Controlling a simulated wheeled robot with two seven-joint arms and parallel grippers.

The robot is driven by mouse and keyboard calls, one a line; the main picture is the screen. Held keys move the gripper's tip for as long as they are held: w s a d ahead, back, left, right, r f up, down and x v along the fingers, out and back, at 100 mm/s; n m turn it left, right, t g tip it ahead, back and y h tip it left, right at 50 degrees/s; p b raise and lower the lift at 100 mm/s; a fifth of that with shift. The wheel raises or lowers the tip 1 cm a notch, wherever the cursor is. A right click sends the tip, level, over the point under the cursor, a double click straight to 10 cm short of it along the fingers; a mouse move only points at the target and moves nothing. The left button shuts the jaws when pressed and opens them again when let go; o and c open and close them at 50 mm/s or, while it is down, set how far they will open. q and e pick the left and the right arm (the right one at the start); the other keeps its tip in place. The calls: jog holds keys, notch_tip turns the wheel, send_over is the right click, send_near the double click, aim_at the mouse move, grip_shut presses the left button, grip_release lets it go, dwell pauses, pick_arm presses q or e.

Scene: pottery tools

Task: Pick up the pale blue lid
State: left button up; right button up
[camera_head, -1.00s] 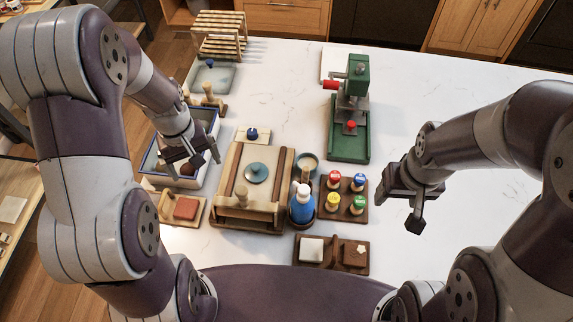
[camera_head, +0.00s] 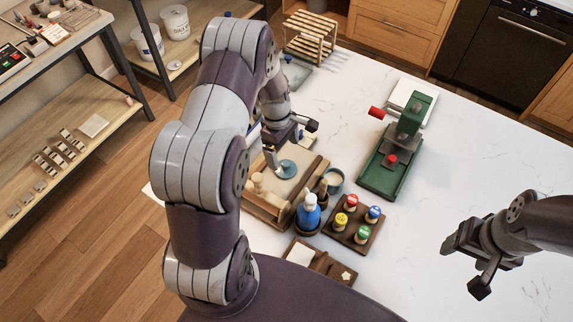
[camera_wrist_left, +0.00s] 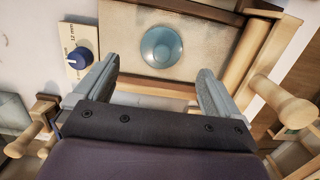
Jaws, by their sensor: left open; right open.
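The pale blue lid (camera_head: 287,169), a small round disc, lies on the pale slab of a wooden frame (camera_head: 268,207). In the left wrist view the lid (camera_wrist_left: 161,47) is beyond and roughly between the fingertips, apart from them. My left gripper (camera_head: 288,147) is open and empty above the frame, close to the lid; its fingers also show in the left wrist view (camera_wrist_left: 157,70). My right gripper (camera_head: 465,266) is open and empty over bare table at the right.
A blue bottle (camera_head: 308,215) and a rack of coloured-top stamps (camera_head: 341,237) stand right of the frame. A green press (camera_head: 396,150) is farther back. A blue knob on a card (camera_wrist_left: 80,57) lies left of the frame. The right side of the white table is clear.

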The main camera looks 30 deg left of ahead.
aim_at(285, 163)
pick_arm(q)
jog(key=f+p, duration=0.1)
jog(key=d+f+p, duration=0.1)
jog(key=f, duration=0.1)
jog(key=shift+s+f, duration=0.15)
jog(key=shift+s, duration=0.05)
jog(key=f, duration=0.2)
jog(key=shift+a+f+p, duration=0.2)
jog(key=shift+f+p, duration=0.1)
jog(key=shift+f, duration=0.2)
jog(key=shift+d, duration=0.25)
jog(key=shift+c, duration=0.9)
jog(key=c, duration=0.9)
